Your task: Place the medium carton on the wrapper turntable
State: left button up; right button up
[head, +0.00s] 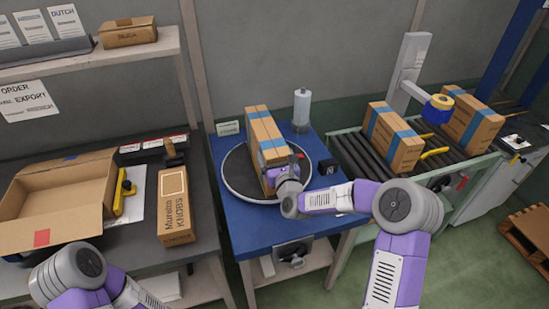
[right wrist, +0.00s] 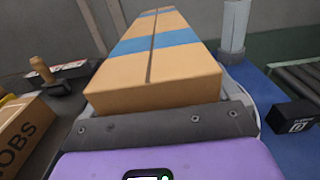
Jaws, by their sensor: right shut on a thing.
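The brown carton with blue bands (head: 262,140) is upright over the round dark wrapper turntable (head: 237,178) on the blue table. I cannot tell whether its base touches the disc. My right gripper (head: 284,172) is shut on the carton's near right end, and its jaw hides part of that end. In the right wrist view the carton (right wrist: 155,70) stretches away from my dark gripper jaw (right wrist: 160,124). My left arm shows at the lower left, but its gripper is out of view.
A white film roll post (head: 301,108) stands behind the turntable. A small black box (head: 328,167) sits to its right. Two blue-banded cartons (head: 393,140) (head: 471,122) are on the roller conveyor (head: 350,155). A Muretto Knobs box (head: 175,205) and an open carton (head: 55,200) are on the left bench.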

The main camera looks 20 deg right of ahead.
jog(key=shift+r, duration=0.2)
jog(key=o, duration=1.3)
jog(key=shift+f, duration=0.15)
jog(key=shift+s, duration=0.15)
jog(key=s+p, duration=0.1)
jog(key=s, duration=1)
jog(key=shift+s+d, duration=0.2)
jog(key=shift+s, duration=0.2)
